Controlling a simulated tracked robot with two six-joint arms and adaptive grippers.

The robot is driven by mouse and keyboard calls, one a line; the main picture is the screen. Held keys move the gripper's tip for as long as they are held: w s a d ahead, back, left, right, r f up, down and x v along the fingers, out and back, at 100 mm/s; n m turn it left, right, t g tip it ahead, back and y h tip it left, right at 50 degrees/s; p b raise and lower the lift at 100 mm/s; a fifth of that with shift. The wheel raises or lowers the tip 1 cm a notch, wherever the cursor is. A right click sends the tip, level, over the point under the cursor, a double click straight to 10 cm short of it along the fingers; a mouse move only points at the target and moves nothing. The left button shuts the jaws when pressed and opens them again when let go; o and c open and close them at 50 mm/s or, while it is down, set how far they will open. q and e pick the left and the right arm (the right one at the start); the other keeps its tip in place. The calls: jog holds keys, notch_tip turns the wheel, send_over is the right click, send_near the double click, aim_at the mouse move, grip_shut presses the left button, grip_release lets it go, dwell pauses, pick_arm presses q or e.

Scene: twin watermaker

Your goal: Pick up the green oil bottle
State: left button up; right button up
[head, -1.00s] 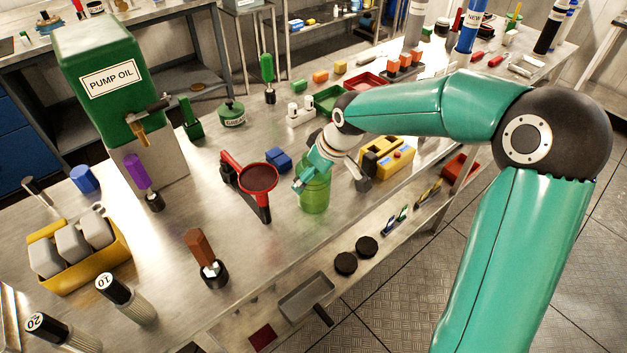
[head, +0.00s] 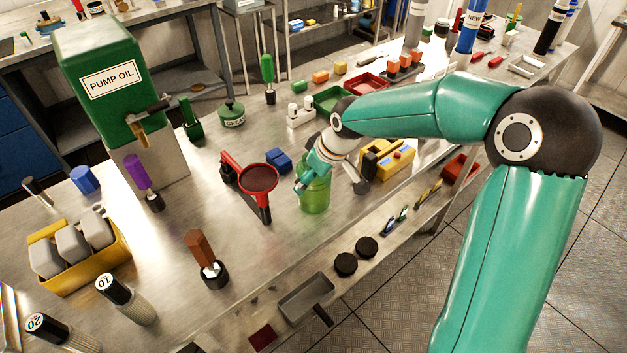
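The green oil bottle (head: 314,197) is a translucent green cylinder standing upright near the front edge of the steel bench. My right gripper (head: 312,176) is at its top, reaching down from my teal arm. One teal finger lies against or just in front of the bottle's left upper side. The other finger and the bottle's top are hidden by the hand, so I cannot tell whether the fingers are closed on it. The bottle's base appears to be on the bench. My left gripper is not in view.
A red funnel holder (head: 258,180) stands close left of the bottle, with blue blocks (head: 279,160) behind it. A yellow box (head: 386,158) is to the right. A green pump oil tank (head: 108,80) stands at the back left.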

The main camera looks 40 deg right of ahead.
jog(key=shift+r, duration=0.1)
notch_tip(320, 180, up, 20)
jog(key=shift+p, duration=0.35)
